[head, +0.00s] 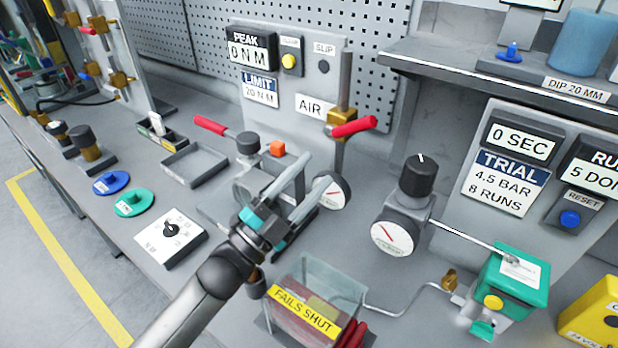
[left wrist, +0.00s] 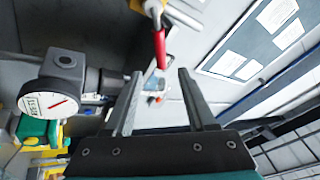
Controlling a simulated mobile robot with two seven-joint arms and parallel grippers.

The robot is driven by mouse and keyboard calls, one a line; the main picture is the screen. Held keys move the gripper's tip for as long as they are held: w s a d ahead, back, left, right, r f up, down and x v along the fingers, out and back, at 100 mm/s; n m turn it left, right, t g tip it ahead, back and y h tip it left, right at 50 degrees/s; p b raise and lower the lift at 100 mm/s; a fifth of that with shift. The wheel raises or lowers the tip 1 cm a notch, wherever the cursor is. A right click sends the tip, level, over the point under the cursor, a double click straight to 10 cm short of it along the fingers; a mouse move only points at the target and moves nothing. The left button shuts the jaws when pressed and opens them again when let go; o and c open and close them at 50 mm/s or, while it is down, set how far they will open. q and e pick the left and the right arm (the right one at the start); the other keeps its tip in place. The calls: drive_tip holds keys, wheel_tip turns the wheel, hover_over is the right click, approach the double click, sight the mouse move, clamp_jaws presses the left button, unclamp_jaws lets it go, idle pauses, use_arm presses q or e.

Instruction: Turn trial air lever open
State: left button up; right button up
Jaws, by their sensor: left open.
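The air lever (head: 353,127) has a red handle on a brass valve (head: 342,118) beside the AIR label (head: 312,106). The handle points to the right in the head view. In the left wrist view the red handle (left wrist: 160,48) shows ahead, in line with the gap between my fingertips. My left gripper (head: 304,188) is open and empty, below and left of the lever, apart from it in the head view. Its two fingers also show in the left wrist view (left wrist: 160,75). My right gripper is not in view.
A gauge (head: 332,190) sits below the lever, close to my left fingers. A black regulator knob (head: 418,175) with a second gauge (head: 394,237) stands to the right. A clear FAILS SHUT bin (head: 330,278) is in front. A red-handled tool (head: 211,125) lies left.

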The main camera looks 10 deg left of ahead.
sight(346, 129)
use_arm(q)
drive_tip(key=shift+d+r, duration=0.1)
drive_tip(key=shift+c, duration=1.3)
drive_tip(key=shift+w+d+r+m, duration=0.1)
drive_tip(key=shift+d+m, duration=0.2)
drive_tip(key=shift+m, duration=0.3)
drive_tip(key=shift+c, duration=0.7)
drive_tip(key=d+m, duration=0.1)
drive_tip(key=m, duration=0.1)
drive_tip(key=d+m+g+y, duration=0.1)
drive_tip(key=m, duration=0.1)
drive_tip(key=d+r+m+g+y, duration=0.1)
drive_tip(key=m, duration=0.2)
drive_tip(key=shift+d, duration=0.3)
clamp_jaws()
drive_tip(key=w+d+r+m+g+y+p, duration=0.1)
drive_tip(key=w+d+r+m+y, duration=0.1)
drive_tip(key=w+m, duration=0.4)
drive_tip(key=shift+w+d+m+g+y+p, duration=0.3)
drive_tip(key=shift+m+y+p, duration=0.15)
drive_tip(key=shift+y, duration=0.25)
